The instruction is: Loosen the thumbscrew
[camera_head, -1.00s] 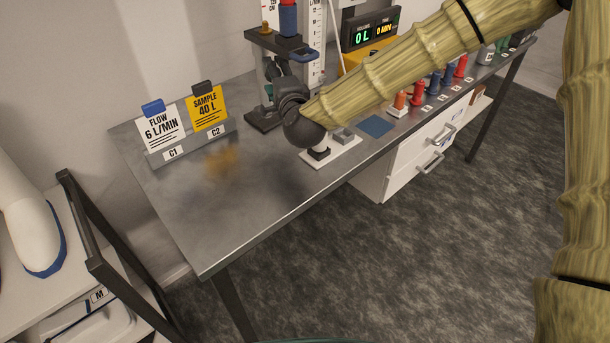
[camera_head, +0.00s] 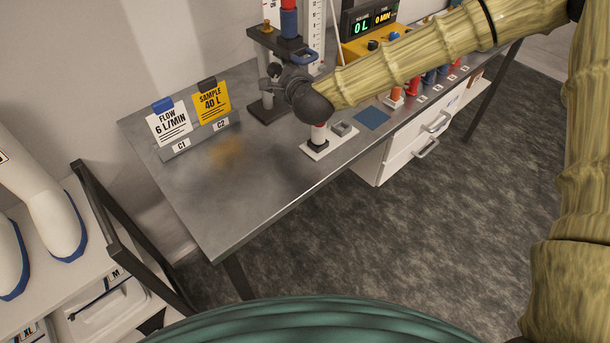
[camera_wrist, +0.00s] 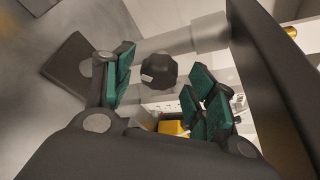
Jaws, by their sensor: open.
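The thumbscrew appears to be the dark, many-sided knob (camera_wrist: 158,72) on a pale post in the wrist view. It lies between the two green-padded fingers of my gripper (camera_wrist: 164,68), with a visible gap on both sides. I cannot tell how far the fingertips are from it in depth. In the head view my gripper (camera_head: 278,76) is beside the clamp stand (camera_head: 276,42), against its lower part. The dark gripper and wrist hide much of the stand there, and I cannot make out the knob clearly.
A blue and red cylinder (camera_head: 289,18) sits on top of the stand. A white plate (camera_head: 330,141) with a small post lies below my wrist. Sign cards (camera_head: 172,125) stand at the left on the bench (camera_head: 225,185). The bench's front left area is clear.

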